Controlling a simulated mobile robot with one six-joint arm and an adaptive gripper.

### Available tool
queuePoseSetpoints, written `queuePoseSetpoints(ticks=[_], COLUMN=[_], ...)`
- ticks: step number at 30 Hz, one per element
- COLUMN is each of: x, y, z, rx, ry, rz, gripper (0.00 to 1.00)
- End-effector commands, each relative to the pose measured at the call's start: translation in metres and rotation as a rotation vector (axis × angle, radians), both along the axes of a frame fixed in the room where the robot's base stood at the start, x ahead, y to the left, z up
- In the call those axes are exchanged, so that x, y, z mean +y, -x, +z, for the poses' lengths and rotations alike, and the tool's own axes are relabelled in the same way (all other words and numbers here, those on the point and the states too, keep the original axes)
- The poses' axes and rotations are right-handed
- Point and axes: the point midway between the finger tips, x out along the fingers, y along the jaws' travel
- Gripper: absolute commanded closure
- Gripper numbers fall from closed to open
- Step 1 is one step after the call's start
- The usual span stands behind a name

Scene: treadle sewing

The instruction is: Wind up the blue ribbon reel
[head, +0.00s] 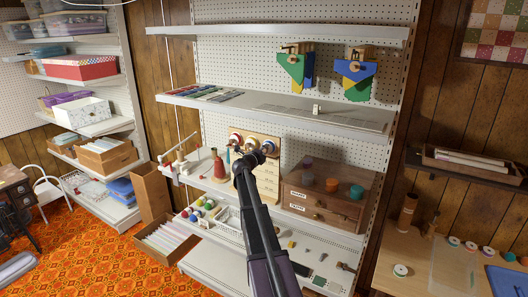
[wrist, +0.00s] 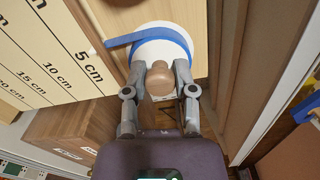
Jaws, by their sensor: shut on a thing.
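The blue reel (head: 269,146) shows at the right end of that row.
A board with centimetre marks (wrist: 38,62) lies left of the reel in the wrist view. A wooden drawer chest (head: 323,198) stands to the right on the same shelf, with spools on top. A red-brown cone (head: 218,168) stands to the left. A shelf (head: 285,112) runs above.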

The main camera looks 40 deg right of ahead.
Motion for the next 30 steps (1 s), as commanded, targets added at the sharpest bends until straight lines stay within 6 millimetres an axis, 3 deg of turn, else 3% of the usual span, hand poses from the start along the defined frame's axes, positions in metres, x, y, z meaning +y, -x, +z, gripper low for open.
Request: queuePoseSetpoints(ticks=[11,12,15,30], x=[-0.0034,-0.0034,-0.0031,-0.0002], y=[-0.0022,-0.0022,-0.002,0.0], z=[0.0018,0.0018,0.0015,0.0003], rx=[0.007,0.006,0.006,0.003], ry=[0.009,0.008,0.006,0.002], rz=[0.0,0.0,0.0,0.0], gripper=[1.0,0.56,0.3,0.3])
